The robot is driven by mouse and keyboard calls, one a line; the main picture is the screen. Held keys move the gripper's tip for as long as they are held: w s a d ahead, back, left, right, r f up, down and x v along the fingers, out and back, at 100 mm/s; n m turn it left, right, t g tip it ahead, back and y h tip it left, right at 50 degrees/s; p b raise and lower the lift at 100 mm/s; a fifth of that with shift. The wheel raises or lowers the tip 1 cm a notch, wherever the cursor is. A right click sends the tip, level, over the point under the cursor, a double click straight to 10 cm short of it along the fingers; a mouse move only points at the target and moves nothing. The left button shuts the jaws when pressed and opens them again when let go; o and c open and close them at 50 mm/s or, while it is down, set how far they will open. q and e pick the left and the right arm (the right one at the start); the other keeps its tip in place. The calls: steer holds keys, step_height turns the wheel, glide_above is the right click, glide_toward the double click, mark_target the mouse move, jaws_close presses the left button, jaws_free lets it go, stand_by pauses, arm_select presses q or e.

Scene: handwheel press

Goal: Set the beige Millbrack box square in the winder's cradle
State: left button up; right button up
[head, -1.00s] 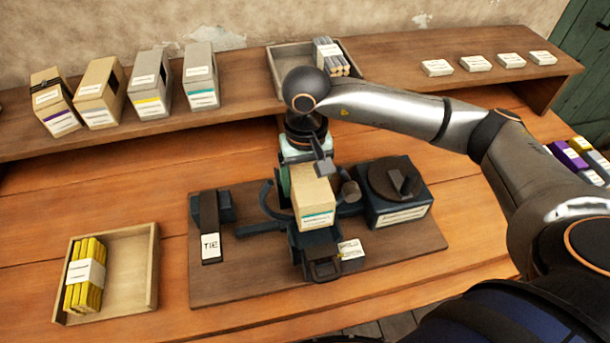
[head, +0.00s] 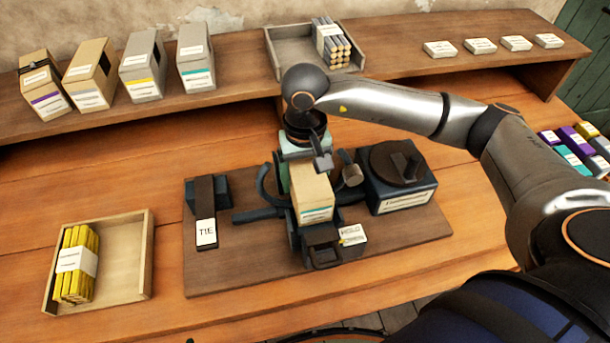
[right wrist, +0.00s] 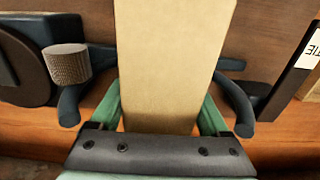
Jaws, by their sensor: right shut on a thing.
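The beige box (head: 312,192) has a white label with a teal stripe and sits at the winder's cradle (head: 310,238), between its curved dark arms. My right gripper (head: 308,160) is shut on the box from behind and above, largely hidden by its own wrist in the head view. In the right wrist view the box (right wrist: 172,65) runs up the middle between the green fingers (right wrist: 160,118). The box looks roughly in line with the cradle; whether it rests fully on the cradle floor cannot be told. My left gripper is not in view.
The winder's board carries a TIE lever (head: 205,215), a HOLD tag (head: 352,235) and a dark crank block (head: 400,185). A wooden tray (head: 128,255) with yellow sticks stands left. Several boxes, a tray (head: 290,62) and white labels line the back shelf.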

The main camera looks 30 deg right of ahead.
steer(key=shift+f+b, duration=0.15)
steer(key=shift+b, duration=0.35)
stand_by(0.3)
steer(key=o, duration=1.3)
step_height(320, 180, up, 12)
steer(key=shift+b, duration=0.5)
steer(key=shift+r, duration=0.3)
